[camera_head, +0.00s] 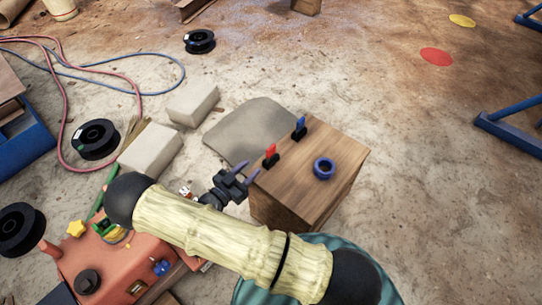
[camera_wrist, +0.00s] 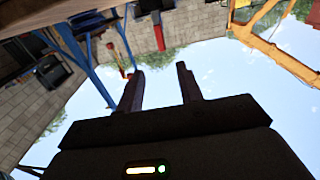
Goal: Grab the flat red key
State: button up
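The flat red key (camera_head: 271,150) stands upright in a small black base on top of a wooden block (camera_head: 318,150), near the block's left edge. My gripper (camera_head: 246,171) is open and empty, just left of the block, with its fingers pointing toward the red key and a short gap between. In the wrist view, which looks upside down, the red key (camera_wrist: 158,34) appears to hang from the top, beyond and between my open fingers (camera_wrist: 160,76).
A similar blue key (camera_head: 300,123) stands behind the red one, and a blue ring (camera_head: 323,168) lies to its right on the block. An orange machine (camera_head: 115,265) sits at the lower left. Pale blocks (camera_head: 150,149) and black spools (camera_head: 95,139) lie on the floor.

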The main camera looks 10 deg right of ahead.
aim_at(267, 151)
jog(key=b+x, duration=0.1)
jog(key=x, duration=0.5)
jog(key=shift+a+f, duration=0.1)
jog(key=shift+w+d, duration=0.25)
jog(key=shift+d, duration=0.05)
jog(key=shift+b, duration=0.3)
jog(key=shift+w+d, duration=0.15)
jog(key=b+x, duration=0.2)
jog(key=x, duration=0.2)
jog(key=shift+w+d, duration=0.2)
jog(key=shift+w, duration=0.1)
jog(key=shift+c, duration=0.3)
grip_shut()
